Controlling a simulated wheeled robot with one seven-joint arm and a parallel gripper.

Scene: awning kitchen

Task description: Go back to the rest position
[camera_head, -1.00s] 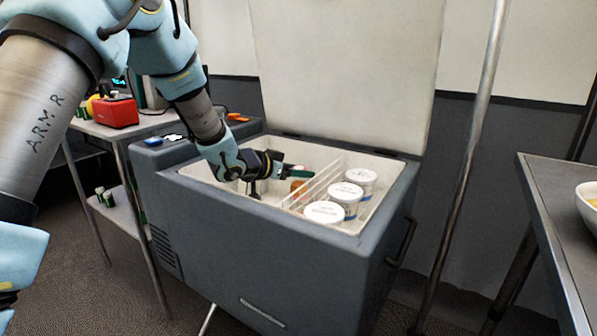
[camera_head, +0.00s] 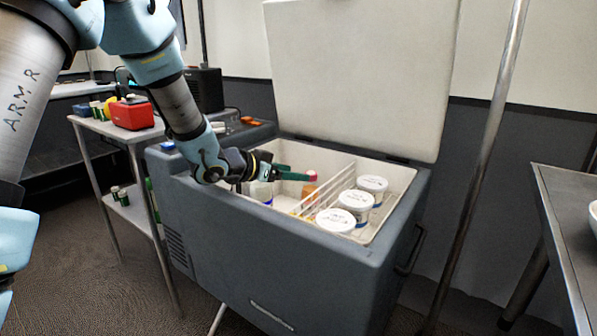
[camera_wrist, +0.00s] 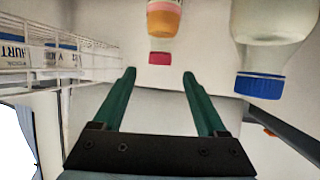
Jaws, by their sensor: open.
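My gripper (camera_head: 291,174) is open and empty, with its green fingers over the left compartment of the open cooler (camera_head: 270,255). In the wrist view the two fingers (camera_wrist: 160,80) stand wide apart with nothing between them. A bottle with orange contents and a red cap (camera_wrist: 160,57) is beyond the fingertips; in the head view this orange bottle (camera_head: 309,186) stands in the left compartment. A clear bottle with a blue cap (camera_wrist: 260,84) is at the right of the wrist view. In the head view a pale bottle (camera_head: 261,190) stands below my wrist, partly hidden.
A white wire divider (camera_head: 322,195) splits the cooler. Several white-lidded tubs (camera_head: 356,200) stand right of it. The raised lid (camera_head: 355,75) is behind. A metal pole (camera_head: 480,165) and a table (camera_head: 565,215) are at right. A side table (camera_head: 120,130) with a red box (camera_head: 132,114) is at left.

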